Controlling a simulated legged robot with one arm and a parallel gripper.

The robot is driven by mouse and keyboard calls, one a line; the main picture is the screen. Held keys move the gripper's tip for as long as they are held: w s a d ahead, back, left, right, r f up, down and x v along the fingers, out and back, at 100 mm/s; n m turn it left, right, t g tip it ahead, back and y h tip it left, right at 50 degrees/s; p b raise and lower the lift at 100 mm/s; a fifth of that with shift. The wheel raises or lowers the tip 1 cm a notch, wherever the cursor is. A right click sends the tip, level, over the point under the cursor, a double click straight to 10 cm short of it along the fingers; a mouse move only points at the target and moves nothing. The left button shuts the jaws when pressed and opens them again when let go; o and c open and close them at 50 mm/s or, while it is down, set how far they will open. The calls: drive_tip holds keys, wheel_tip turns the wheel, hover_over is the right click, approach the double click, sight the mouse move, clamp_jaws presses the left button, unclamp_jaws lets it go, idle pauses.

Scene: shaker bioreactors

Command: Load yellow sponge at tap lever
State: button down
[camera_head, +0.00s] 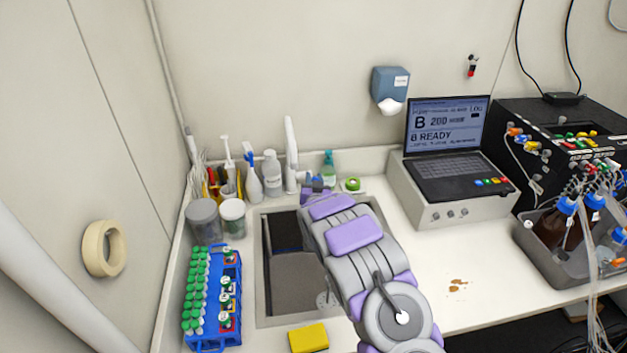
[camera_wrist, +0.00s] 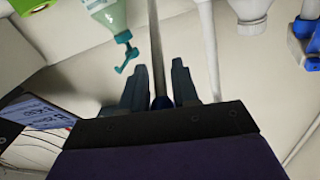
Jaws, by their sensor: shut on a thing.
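The yellow sponge (camera_head: 308,338) lies flat on the front of the counter, below the sink in the head view. My gripper (camera_head: 317,190) is far from it, at the back rim of the sink, mostly hidden by my own arm. In the wrist view my gripper (camera_wrist: 159,75) has its two dark fingers on either side of a thin grey rod (camera_wrist: 156,50) with a bluish end. The rod looks like the tap lever, and the fingers are shut on it. A tall white post (camera_head: 290,155), perhaps the tap, stands just left of my gripper.
The sink (camera_head: 262,290) is partly covered by my arm. A green soap bottle (camera_head: 328,168) and green tape roll (camera_head: 352,184) stand close right of my gripper. A blue tube rack (camera_head: 213,340) is at left.

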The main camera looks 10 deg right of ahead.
idle(0.3)
drive_tip(key=shift+s+f+t, duration=0.3)
drive_tip(key=shift+f+t, duration=0.1)
drive_tip(key=shift+f, duration=0.15)
drive_tip(key=shift+s+f+t, duration=0.25)
drive_tip(key=shift+f+t, duration=0.15)
drive_tip(key=shift+f, duration=0.1)
drive_tip(key=c, duration=1.1)
unclamp_jaws()
drive_tip(key=shift+a, duration=0.1)
drive_tip(key=shift+c, duration=0.2)
drive_tip(key=s+a+f, duration=0.1)
drive_tip(key=s, duration=0.7)
drive_tip(key=s+a+f+p, duration=0.1)
drive_tip(key=s, duration=0.8)
drive_tip(key=shift+f, duration=0.35)
